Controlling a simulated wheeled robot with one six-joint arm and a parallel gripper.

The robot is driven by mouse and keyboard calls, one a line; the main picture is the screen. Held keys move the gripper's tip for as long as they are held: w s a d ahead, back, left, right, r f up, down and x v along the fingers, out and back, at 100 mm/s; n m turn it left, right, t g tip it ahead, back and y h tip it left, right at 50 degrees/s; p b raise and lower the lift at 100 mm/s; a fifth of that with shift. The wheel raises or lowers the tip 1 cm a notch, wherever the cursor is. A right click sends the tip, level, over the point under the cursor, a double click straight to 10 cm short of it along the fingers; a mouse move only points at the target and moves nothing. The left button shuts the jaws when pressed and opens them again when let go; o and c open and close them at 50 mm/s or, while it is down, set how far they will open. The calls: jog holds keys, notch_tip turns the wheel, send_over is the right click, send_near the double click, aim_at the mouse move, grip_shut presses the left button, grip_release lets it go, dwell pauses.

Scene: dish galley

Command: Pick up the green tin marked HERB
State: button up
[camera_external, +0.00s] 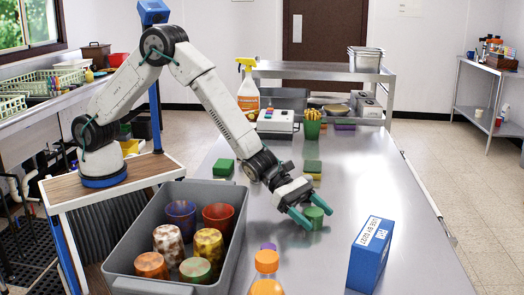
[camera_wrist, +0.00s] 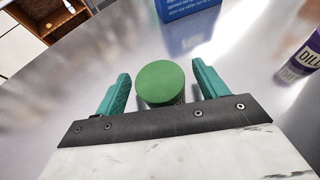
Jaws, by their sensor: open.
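A green tin (camera_external: 314,218) stands upright on the steel counter. In the wrist view its round green lid (camera_wrist: 160,83) lies between my two teal fingers, and its label is hidden from both views. My gripper (camera_external: 317,217) is open around the tin, with one finger on each side. The tin does not look gripped.
A purple tin marked DILL (camera_wrist: 303,58) stands to the right in the wrist view. A grey bin of cups (camera_external: 232,254) is at left. Sponges (camera_external: 312,167) lie behind.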

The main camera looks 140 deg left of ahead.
jog(key=c, duration=1.1)
jog(key=shift+c, duration=0.2)
